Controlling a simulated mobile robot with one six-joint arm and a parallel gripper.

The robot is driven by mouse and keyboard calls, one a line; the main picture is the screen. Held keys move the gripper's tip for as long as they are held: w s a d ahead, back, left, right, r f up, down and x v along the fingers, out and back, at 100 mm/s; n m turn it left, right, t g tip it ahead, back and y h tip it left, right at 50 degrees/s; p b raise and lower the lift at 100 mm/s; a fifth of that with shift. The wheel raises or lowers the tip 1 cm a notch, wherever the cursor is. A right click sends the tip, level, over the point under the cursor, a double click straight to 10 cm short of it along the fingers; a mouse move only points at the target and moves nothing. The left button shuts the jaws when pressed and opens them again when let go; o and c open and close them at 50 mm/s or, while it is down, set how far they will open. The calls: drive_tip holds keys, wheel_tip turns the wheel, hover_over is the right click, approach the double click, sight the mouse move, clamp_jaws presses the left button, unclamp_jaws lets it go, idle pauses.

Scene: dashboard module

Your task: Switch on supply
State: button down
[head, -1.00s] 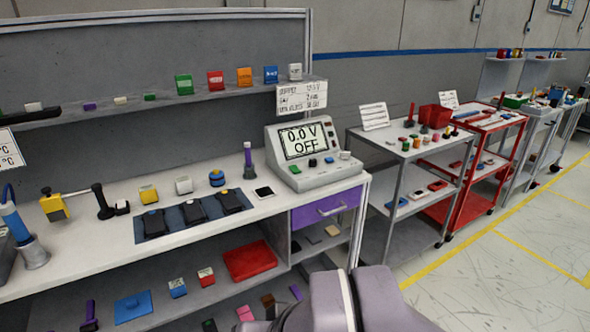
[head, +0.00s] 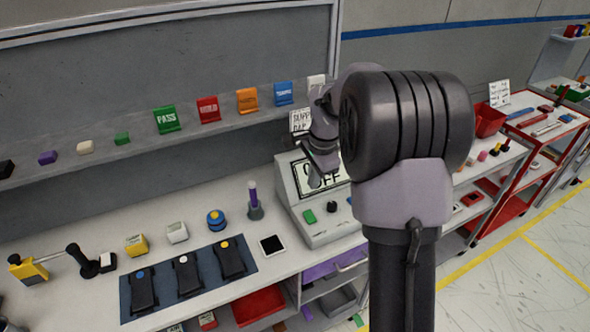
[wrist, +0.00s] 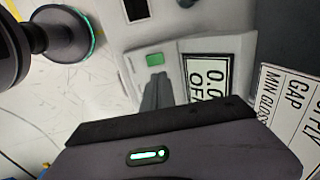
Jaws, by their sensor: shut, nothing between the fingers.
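The power supply (head: 318,238) stands on the bench with its screen (head: 340,176) partly behind my arm. The screen also shows in the wrist view (wrist: 206,76), where "0.0" and "OFF" can be read. A green button (head: 309,216) is on the supply's sloped front, beside a dark knob (head: 331,206). My gripper (head: 315,181) is above the panel, in front of the screen. In the wrist view the shut, empty fingers (wrist: 155,82) point toward the green button (wrist: 154,59) and appear just short of it; contact cannot be told.
A shelf (head: 60,172) with coloured blocks runs behind the bench. A purple-topped tool in a holder (head: 254,205), a white-edged black pad (head: 271,245) and a dark blue mat (head: 250,268) with black devices lie left of the supply. A hanging sign (wrist: 285,95) is close to my gripper.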

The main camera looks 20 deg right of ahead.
drive_tip(key=b, duration=0.4)
approach(307, 213)
drive_tip(key=f, duration=0.4)
drive_tip(key=w+f, duration=0.1)
drive_tip(key=f, duration=0.1)
drive_tip(key=shift+w+a+f, duration=0.1)
drive_tip(key=shift+f, duration=0.3)
